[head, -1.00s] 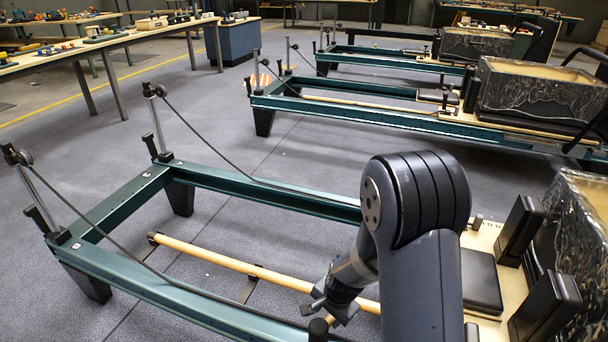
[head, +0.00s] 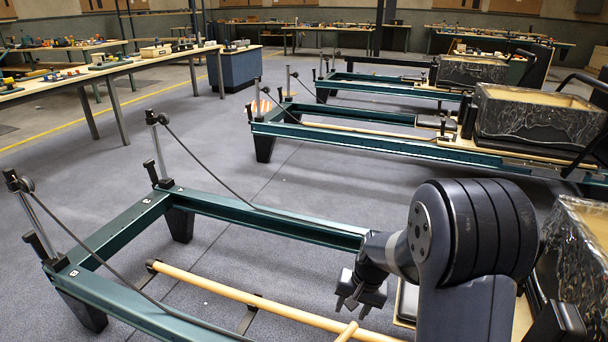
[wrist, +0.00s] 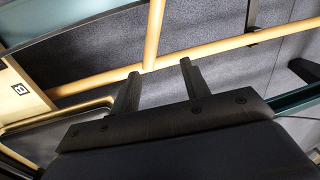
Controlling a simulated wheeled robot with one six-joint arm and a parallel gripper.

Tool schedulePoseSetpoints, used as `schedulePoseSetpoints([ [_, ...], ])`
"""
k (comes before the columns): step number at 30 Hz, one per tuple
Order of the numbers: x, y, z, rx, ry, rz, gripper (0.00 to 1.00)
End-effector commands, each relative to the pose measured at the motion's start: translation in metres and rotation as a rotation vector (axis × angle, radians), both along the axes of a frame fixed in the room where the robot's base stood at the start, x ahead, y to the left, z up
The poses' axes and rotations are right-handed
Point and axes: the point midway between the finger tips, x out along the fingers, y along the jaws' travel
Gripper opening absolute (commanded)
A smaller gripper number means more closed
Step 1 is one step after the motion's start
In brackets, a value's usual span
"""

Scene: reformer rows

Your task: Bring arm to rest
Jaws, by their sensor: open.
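My gripper (head: 352,300) hangs at the end of my folded arm, above the near reformer's frame (head: 110,230). In the wrist view my gripper (wrist: 160,82) shows two dark fingers set apart, with nothing held between them. A wooden pole (head: 235,293) runs inside the reformer frame below the gripper. In the wrist view the pole (wrist: 215,46) crosses beyond the fingertips, and a second wooden piece (wrist: 153,35) meets it. I cannot tell the exact gap between the fingertips and the wood.
More reformers (head: 370,138) stand in rows behind, with boxes wrapped in dark patterned film (head: 535,118) on their right ends. Work tables (head: 100,72) line the back left. The grey floor (head: 190,105) between is open. A dark rope (head: 205,165) spans the near frame.

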Motion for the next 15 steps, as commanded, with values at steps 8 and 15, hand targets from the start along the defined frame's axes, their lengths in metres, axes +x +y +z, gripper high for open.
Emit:
schedulePoseSetpoints([
  [8,0.010,-0.026,0.022,0.009,-0.006,0.174,0.44],
  [15,0.012,-0.037,0.048,0.017,-0.007,0.270,0.44],
])
